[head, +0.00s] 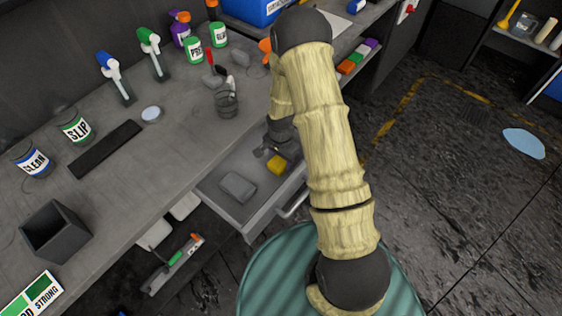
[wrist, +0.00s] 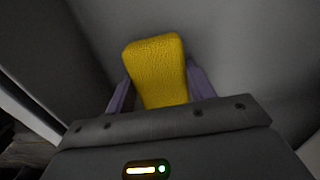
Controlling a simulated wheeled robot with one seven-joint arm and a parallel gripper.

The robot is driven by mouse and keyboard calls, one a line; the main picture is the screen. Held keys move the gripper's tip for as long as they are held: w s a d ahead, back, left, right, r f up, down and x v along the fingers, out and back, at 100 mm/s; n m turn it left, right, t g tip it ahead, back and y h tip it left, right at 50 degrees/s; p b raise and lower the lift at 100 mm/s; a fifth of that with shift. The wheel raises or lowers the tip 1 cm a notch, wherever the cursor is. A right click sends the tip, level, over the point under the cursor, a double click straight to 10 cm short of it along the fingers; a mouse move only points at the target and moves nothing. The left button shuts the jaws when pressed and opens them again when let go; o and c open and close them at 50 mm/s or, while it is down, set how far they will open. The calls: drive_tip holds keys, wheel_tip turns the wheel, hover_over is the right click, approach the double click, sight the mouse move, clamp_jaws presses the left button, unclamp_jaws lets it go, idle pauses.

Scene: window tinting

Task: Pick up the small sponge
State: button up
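The small yellow sponge (head: 277,165) lies in the open drawer at its right part, by the drawer's back right side. My gripper (head: 279,151) is down in the drawer right at the sponge; its fingers are hard to make out in the head view. In the wrist view the sponge (wrist: 157,75) sits between my two purple-grey fingers (wrist: 160,88), slightly turned to them. The fingers look spread, with a gap showing beside the sponge's lower left edge. Whether the right finger touches it is unclear.
A larger grey sponge-like block (head: 238,187) lies in the left part of the drawer (head: 262,212). The workbench (head: 165,140) above holds labelled cans, spray bottles, a wire-like cup (head: 226,103) and a dark open box (head: 56,232). A green ribbed round top stands in front.

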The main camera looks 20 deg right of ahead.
wheel_tip(320, 180, up, 10)
drive_tip(key=shift+b, duration=0.45)
idle(0.3)
drive_tip(key=shift+o, duration=0.6)
drive_tip(key=shift+c, duration=0.4)
